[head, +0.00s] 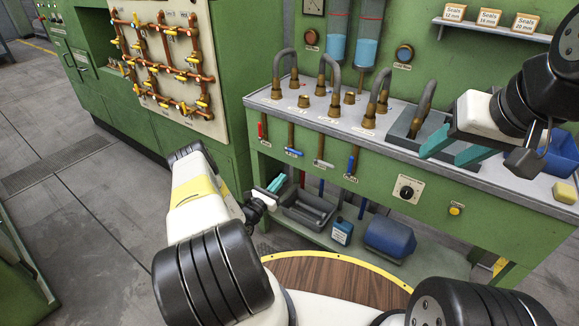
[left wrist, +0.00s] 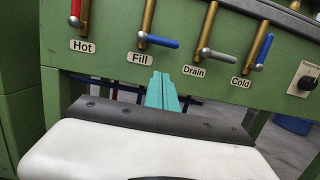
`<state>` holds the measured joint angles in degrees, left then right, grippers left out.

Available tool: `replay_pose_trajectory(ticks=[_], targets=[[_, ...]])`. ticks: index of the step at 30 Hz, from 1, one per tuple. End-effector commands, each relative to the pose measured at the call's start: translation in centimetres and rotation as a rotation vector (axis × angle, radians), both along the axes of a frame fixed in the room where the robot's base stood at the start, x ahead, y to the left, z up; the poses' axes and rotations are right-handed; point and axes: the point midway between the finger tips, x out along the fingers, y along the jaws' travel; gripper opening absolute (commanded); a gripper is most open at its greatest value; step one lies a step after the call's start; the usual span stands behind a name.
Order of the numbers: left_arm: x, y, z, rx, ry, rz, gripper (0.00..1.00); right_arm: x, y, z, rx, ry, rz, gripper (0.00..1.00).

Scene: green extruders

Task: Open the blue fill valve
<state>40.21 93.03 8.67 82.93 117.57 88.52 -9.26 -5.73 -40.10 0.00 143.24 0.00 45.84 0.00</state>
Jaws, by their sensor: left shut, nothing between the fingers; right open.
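The blue fill valve lever (head: 294,152) is on the front of the green bench, on a brass pipe. In the left wrist view the blue lever (left wrist: 160,40) lies roughly horizontal, pointing right, above the label "Fill". My left gripper (head: 276,183) is shut and empty, below and a little left of the fill lever in the head view. In the left wrist view its teal fingers (left wrist: 162,92) are together just below and right of the Fill label, apart from the lever in the picture. My right gripper (head: 455,150) is open and empty above the bench's right part.
Beside it are a red upright Hot lever (left wrist: 75,12), a grey horizontal Drain lever (left wrist: 218,55) and a blue upright Cold lever (left wrist: 264,48). A dial (head: 406,190) is further right. A grey tray (head: 308,210) and blue container (head: 390,237) sit on the lower shelf.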

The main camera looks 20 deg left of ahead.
Motion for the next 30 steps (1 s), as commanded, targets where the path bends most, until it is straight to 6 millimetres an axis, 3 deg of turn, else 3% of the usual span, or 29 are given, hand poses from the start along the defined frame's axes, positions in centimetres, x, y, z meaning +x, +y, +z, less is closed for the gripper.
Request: replay_pose_trajectory(ticks=[3, 9, 18, 30], targets=[[2.6, -1.1, 0.6, 0.002, -0.003, -0.003, 0.00, 0.0, 0.0, 0.0, 0.000, 0.000, 0.000, 0.48], [5.8, -2.2, 2.0, 0.001, -0.002, -0.003, 0.00, 0.0, 0.0, 0.0, 0.000, 0.000, 0.000, 0.48], [7.2, -2.6, 4.3, 0.000, 0.001, 0.000, 0.00, 0.0, 0.0, 0.0, 0.000, 0.000, 0.000, 0.48], [7.3, -2.6, 4.4, -0.003, 0.002, 0.000, 0.00, 0.0, 0.0, 0.0, 0.000, 0.000, 0.000, 0.48]])
